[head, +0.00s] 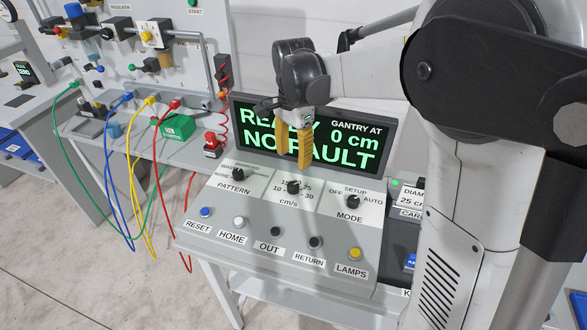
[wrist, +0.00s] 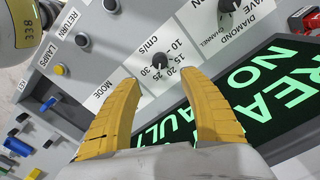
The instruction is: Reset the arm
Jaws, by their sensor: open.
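My gripper (head: 293,148) has yellow fingers and hangs above the control console, in front of the lower part of the display. In the wrist view its two fingers (wrist: 168,112) are spread apart with nothing between them. The cm/s dial (wrist: 158,60) lies beyond the fingertips; it also shows in the head view (head: 293,187). The display (head: 350,135) reads "0 cm" and "NO FAULT"; my gripper hides part of the top word. My arm reaches in from the right.
The console (head: 215,218) carries a PATTERN dial (head: 238,174), a MODE dial (head: 352,202) and a row of buttons, including a blue RESET button (head: 205,212) and a yellow LAMPS button (head: 355,253). Coloured hoses (head: 124,180) hang at the left. Open floor (head: 60,270) lies at front left.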

